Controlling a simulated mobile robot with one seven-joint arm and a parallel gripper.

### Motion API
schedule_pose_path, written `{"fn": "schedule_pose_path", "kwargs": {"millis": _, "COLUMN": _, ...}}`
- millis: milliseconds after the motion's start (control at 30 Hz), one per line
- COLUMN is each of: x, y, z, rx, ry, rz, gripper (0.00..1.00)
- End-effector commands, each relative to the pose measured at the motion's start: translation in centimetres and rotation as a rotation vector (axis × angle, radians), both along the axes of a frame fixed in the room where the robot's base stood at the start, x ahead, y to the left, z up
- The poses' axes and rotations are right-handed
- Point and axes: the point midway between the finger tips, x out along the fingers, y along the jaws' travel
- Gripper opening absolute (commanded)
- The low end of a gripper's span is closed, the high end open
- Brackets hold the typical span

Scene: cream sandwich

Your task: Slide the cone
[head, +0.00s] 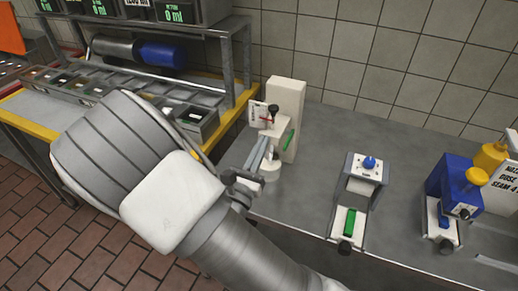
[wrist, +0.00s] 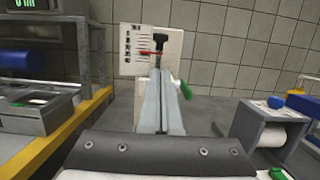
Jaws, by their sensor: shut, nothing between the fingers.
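My gripper (head: 265,140) has two long pale grey fingers, shut together with nothing between them. They point at a tall white device (head: 287,98) against the tiled wall. In the wrist view the shut fingers (wrist: 157,74) overlap the device's front and hide much of it. The device has a black knob (head: 273,110), a red pointer (wrist: 149,53), a scale card (wrist: 128,46) and a green handle (head: 288,139). A small whitish round piece (head: 271,173) is at its foot, partly behind the fingers. I cannot clearly make out a cone, nor whether the fingers touch the device.
A grey stand (head: 365,170) with a blue knob and green slider is on the counter to the right. A yellow-edged ingredient station (head: 233,122) is left. Bare counter (head: 320,145) lies between device and stand.

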Motion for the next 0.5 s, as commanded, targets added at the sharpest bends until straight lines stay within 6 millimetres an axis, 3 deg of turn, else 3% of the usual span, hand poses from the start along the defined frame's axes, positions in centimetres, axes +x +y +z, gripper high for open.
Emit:
{"fn": "schedule_pose_path", "kwargs": {"millis": 200, "x": 3.5, "y": -1.5, "z": 1.0, "rx": 0.0, "ry": -0.001, "rz": -0.003, "gripper": 0.0}}
{"fn": "schedule_pose_path", "kwargs": {"millis": 500, "x": 5.3, "y": -2.2, "z": 1.5, "rx": 0.001, "ry": 0.0, "rz": -0.001, "gripper": 0.0}}
